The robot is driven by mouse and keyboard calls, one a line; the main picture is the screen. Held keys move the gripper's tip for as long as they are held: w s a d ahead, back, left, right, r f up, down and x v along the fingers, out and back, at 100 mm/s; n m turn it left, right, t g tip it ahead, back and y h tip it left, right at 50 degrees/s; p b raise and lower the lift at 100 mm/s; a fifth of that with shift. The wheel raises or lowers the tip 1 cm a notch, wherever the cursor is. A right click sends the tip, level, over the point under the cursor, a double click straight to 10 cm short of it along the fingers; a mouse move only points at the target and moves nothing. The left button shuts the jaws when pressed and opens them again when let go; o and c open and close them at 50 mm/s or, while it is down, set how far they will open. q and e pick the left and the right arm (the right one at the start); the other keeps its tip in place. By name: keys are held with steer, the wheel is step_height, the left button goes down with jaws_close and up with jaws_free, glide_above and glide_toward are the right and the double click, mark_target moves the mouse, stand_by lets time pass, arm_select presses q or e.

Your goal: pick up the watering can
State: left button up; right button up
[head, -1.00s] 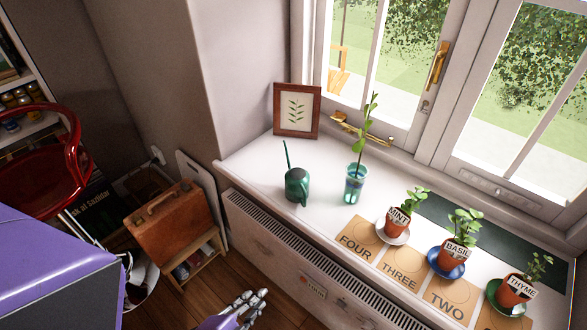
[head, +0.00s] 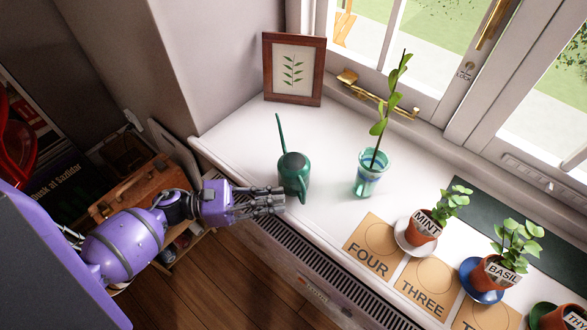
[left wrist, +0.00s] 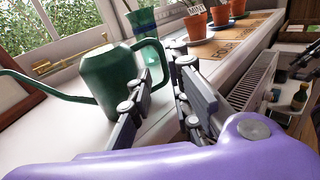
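The dark green watering can (head: 293,172) stands upright on the white windowsill, its thin spout pointing up-left in the head view and its handle towards the lower right. In the left wrist view the can (left wrist: 108,80) is close, with its looped handle (left wrist: 161,62) just beyond the fingers. My left gripper (head: 278,202) is beside the can at the sill's front edge. Its fingers (left wrist: 165,85) are apart with nothing held between them. I cannot tell whether a fingertip touches the can. My right gripper is not in view.
A glass with a cutting (head: 368,180) stands right of the can. A framed leaf picture (head: 293,68) is behind. Potted herbs, including the mint pot (head: 424,227), stand farther right by numbered cards. A radiator (head: 300,265) lies below the sill. A brown case (head: 135,190) is at left.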

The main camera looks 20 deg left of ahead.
mark_target(304, 195)
arm_select(q)
steer(key=shift+r+p+x, duration=0.2)
steer(key=shift+p+x, duration=0.1)
steer(key=shift+x, duration=0.7)
steer(key=p+x, duration=0.2)
steer(key=x, duration=0.3)
steer(key=shift+s+d+r, duration=0.1)
steer(key=shift+d+r, duration=0.05)
steer(key=shift+r, duration=0.05)
steer(key=shift+d+f, duration=0.15)
steer(key=shift+d, duration=0.05)
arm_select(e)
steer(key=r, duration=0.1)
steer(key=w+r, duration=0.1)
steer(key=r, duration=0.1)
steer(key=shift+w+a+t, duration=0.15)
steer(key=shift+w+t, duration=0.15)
arm_select(q)
jaws_close()
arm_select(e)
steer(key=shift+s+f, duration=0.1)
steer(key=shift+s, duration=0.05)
